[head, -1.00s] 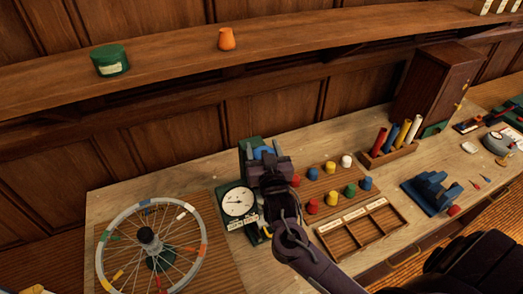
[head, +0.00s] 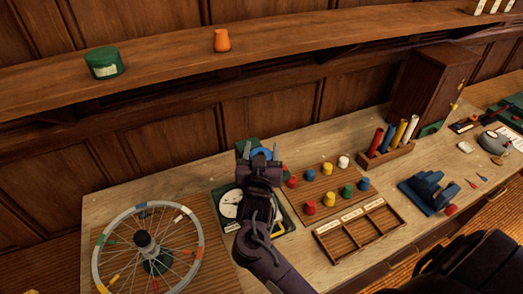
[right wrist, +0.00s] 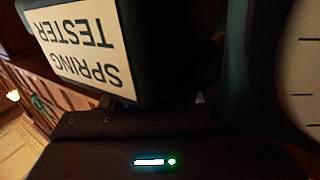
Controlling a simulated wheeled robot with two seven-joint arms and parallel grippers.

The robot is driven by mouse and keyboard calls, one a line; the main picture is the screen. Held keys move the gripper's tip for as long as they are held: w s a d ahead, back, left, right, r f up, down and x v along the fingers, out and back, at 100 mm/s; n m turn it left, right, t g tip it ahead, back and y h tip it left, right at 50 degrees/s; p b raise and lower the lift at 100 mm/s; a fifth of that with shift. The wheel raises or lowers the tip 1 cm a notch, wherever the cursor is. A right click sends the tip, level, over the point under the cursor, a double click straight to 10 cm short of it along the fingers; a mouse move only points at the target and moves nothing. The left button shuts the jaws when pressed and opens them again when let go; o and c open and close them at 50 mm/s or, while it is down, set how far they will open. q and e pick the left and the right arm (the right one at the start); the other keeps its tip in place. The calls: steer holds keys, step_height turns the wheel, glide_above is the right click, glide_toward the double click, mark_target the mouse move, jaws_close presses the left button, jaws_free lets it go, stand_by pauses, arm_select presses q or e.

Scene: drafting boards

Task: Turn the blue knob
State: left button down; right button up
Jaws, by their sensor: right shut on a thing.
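The blue knob (head: 261,153) shows only in part, at the top of the green spring tester (head: 246,148) in the head view. My right gripper (head: 262,158) is shut on the blue knob from the near side, and its wrist and jaws hide most of it. The tester's round white dial (head: 231,204) is partly covered by my right arm. In the right wrist view the tester's "SPRING TESTER" label (right wrist: 80,42) appears upside down, and part of the dial (right wrist: 303,65) shows at the right edge. The knob cannot be made out there. My left gripper is out of view.
A spoked wheel (head: 196,228) stands left of the tester. A board with several coloured knobs (head: 326,172) and a compartment tray (head: 345,253) lie to the right. A rack of coloured tubes (head: 398,156) and a wooden cabinet (head: 420,95) stand farther right.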

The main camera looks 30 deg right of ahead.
steer(key=o, duration=1)
steer(key=shift+s+a, duration=0.1)
steer(key=shift+s, duration=0.05)
steer(key=b+v, duration=0.3)
steer(key=v, duration=0.3)
steer(key=shift+s+a+f, duration=0.1)
steer(key=shift+s, duration=0.15)
steer(key=shift+s+a, duration=0.2)
steer(key=shift+s, duration=0.15)
